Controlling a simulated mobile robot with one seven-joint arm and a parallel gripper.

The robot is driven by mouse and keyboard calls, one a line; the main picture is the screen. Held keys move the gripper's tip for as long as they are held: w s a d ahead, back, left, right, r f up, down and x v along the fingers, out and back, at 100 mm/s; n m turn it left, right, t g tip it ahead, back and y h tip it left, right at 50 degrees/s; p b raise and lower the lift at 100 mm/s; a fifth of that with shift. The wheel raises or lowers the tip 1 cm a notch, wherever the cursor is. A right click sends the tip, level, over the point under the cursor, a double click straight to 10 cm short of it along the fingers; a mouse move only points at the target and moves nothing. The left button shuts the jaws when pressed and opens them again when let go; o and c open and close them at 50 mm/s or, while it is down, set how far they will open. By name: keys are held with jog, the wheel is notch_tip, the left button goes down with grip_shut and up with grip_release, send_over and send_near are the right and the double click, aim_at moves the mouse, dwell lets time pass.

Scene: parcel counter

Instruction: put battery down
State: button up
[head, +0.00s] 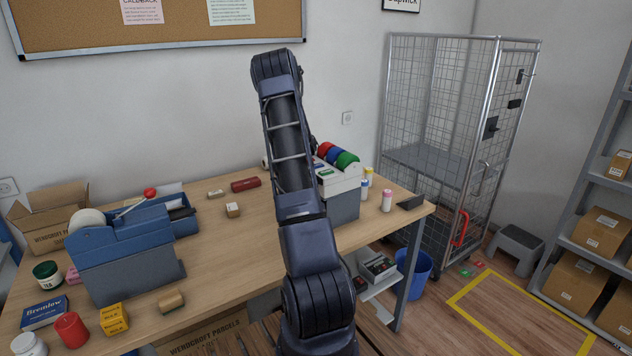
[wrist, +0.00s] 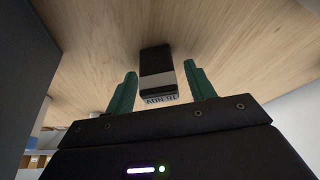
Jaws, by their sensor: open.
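My gripper (wrist: 160,92) shows in the wrist view with its two green fingers apart. Between and beyond the fingertips is a small black block with a pale grey band (wrist: 156,80). It seems to rest on the wooden tabletop (wrist: 215,35). Its near end has upside-down lettering that seems to read "16 NOV", more like a date stamp than a battery. A gap shows on each side of it, and neither finger visibly touches it. I cannot make out a battery for certain in either view. In the head view my arm hides the gripper and this block.
A grey surface (wrist: 25,75) stands close at the left in the wrist view. In the head view a grey case with coloured rolls (head: 340,195) stands right of my arm. A blue tape dispenser (head: 125,240) is at the left.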

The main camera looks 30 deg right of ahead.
jog(key=v, duration=1.2)
jog(key=shift+r, duration=0.2)
